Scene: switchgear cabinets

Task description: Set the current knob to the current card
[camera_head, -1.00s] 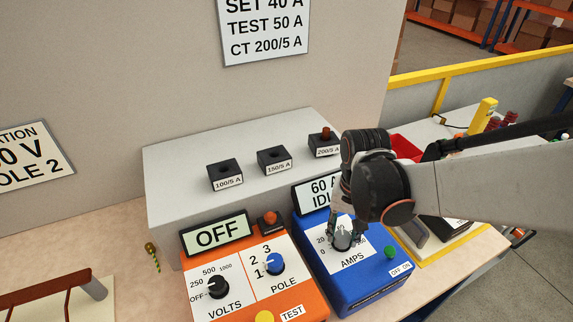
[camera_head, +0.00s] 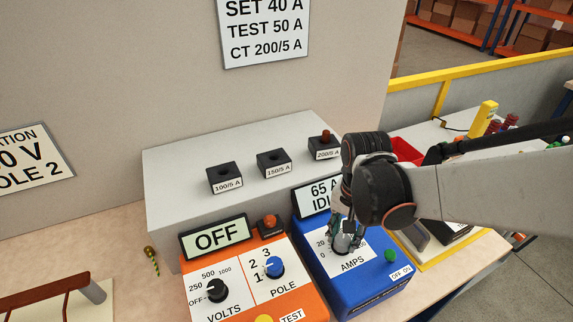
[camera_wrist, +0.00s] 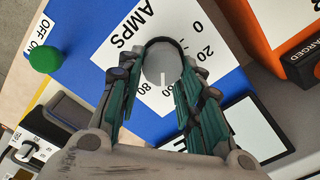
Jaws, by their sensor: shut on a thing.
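The blue current unit (camera_head: 362,285) carries a dial marked AMPS with a grey knob. My gripper (camera_head: 343,242) is shut on this knob from above. The wrist view shows the grey knob (camera_wrist: 160,58) between the two fingers, its white pointer line towards the bottom of the picture. The 0, 20 and 80 marks show there; the fingers hide part of the scale. The unit's display (camera_head: 317,196) reads 65 A, with the lower word partly hidden by my arm. The card (camera_head: 264,30) on the wall reads SET 40 A, TEST 50 A, CT 200/5 A.
The orange unit (camera_head: 241,262) stands just left, its display showing OFF. A grey box (camera_head: 190,160) behind has several black sockets, with a red-brown plug in the 200/5 A one. A green button (camera_head: 390,256) sits right of the knob.

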